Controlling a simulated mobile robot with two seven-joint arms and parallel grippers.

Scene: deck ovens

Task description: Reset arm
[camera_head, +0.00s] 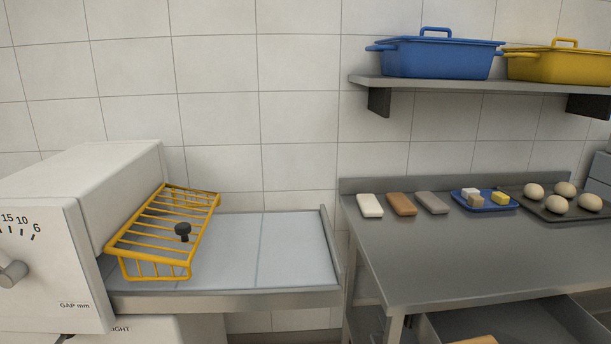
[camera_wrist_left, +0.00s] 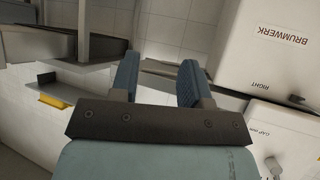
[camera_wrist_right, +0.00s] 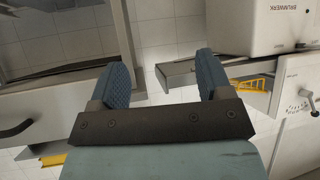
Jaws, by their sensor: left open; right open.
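My left gripper (camera_wrist_left: 158,82) shows in the left wrist view with its two blue ridged fingers apart and nothing between them. My right gripper (camera_wrist_right: 160,85) shows in the right wrist view, also with its fingers apart and empty. Neither gripper nor arm shows in the head view. Both wrist views show the white machine marked BRUMWERK, at the upper right in the left wrist view (camera_wrist_left: 275,45) and at the upper right in the right wrist view (camera_wrist_right: 265,25). Neither gripper touches anything.
A white machine with a dial (camera_head: 45,265) and yellow wire guard (camera_head: 150,238) stands left, beside a flat bed (camera_head: 290,250). A steel table (camera_head: 440,265) at right bears blocks, a blue tray (camera_head: 485,207) and a dough tray (camera_head: 530,206). A shelf (camera_head: 440,85) holds blue (camera_head: 440,58) and yellow bins (camera_head: 560,66).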

